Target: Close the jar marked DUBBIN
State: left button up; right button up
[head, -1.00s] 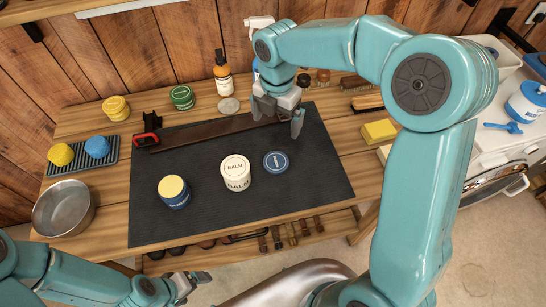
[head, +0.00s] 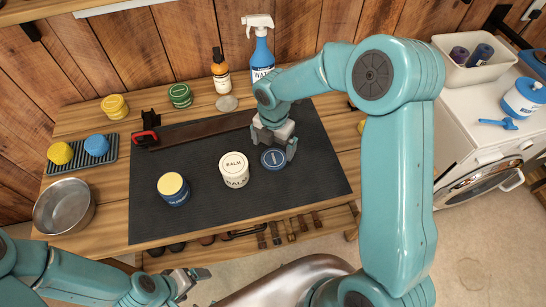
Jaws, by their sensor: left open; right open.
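A small blue jar (head: 173,195) with a yellow top surface stands upright on the left of the dark mat; its lettering is too small to read. A flat blue disc like a lid (head: 273,159), with a small white label, lies on the mat to the right of the white BALM jar. My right gripper (head: 276,147) is open, pointing down at the far edge of the blue lid, its fingers just behind and beside it. I cannot tell whether it touches the lid. My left gripper (head: 191,283) is open and empty, low in front of the bench.
The white BALM jar (head: 234,170) stands between the blue jar and the lid. A brown strap (head: 205,129) lies along the mat's back. Bottles, including a blue spray bottle (head: 262,52), stand behind. A metal bowl (head: 64,207) is at left. The mat's front right is clear.

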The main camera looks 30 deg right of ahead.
aim_at(274, 159)
jog(key=shift+s+d, duration=0.1)
jog(key=shift+s, duration=0.05)
jog(key=shift+s+f, duration=0.1)
jog(key=shift+s, duration=0.05)
jog(key=f, duration=0.1)
jog(key=f+p, duration=0.1)
jog(key=f, duration=0.2)
jog(key=shift+w, duration=0.35)
jog(key=shift+f, duration=0.35)
jog(key=shift+s+f, duration=0.1)
jog(key=shift+s, duration=0.05)
